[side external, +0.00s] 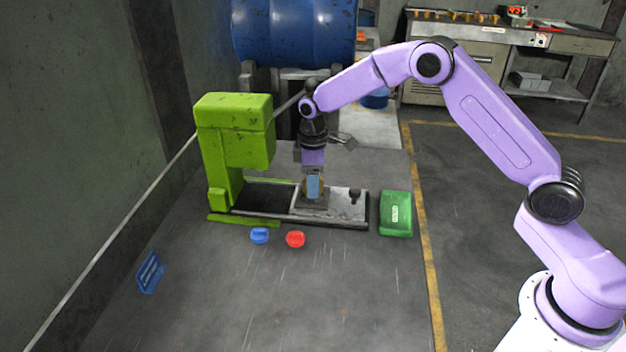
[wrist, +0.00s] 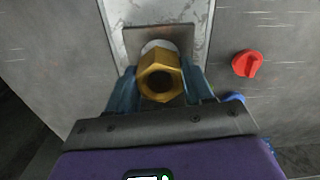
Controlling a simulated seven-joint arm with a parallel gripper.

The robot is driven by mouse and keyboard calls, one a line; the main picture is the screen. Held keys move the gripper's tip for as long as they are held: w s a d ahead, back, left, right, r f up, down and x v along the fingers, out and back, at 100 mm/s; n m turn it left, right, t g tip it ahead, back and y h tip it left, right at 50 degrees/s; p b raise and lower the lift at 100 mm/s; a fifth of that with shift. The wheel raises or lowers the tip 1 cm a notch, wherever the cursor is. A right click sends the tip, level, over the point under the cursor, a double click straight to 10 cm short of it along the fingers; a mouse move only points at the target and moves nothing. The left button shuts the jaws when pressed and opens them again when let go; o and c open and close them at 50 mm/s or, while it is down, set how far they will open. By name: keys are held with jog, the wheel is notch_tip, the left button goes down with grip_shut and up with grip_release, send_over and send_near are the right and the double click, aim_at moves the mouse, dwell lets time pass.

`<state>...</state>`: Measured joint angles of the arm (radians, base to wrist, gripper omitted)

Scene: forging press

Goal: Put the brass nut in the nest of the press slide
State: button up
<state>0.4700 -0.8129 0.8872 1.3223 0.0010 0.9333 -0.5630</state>
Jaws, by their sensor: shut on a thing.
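The brass nut (wrist: 160,76) is between the two blue fingers of my gripper (wrist: 160,82), which is shut on it, in the wrist view. Its hexagonal end and dark bore face the camera. Beyond it lies the nest (wrist: 133,40), a square plate on the grey press slide (wrist: 160,10); a pale round part shows just behind the nut. In the side view my gripper (side external: 313,188) points down right over the nest (side external: 311,204) on the slide (side external: 342,207). The fingers mostly hide the nut there. I cannot tell whether the nut touches the nest.
The green press (side external: 232,140) stands left of my gripper. A dark knob (side external: 355,195) rises from the slide's right end. A blue knob (side external: 259,236) and a red knob (side external: 295,239) sit in front, with a green box (side external: 396,214) at right.

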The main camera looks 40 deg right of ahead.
jog(key=shift+f, duration=0.85)
dwell(0.8)
jog(key=o, duration=1.5)
notch_tip(320, 180, up, 10)
dwell(0.6)
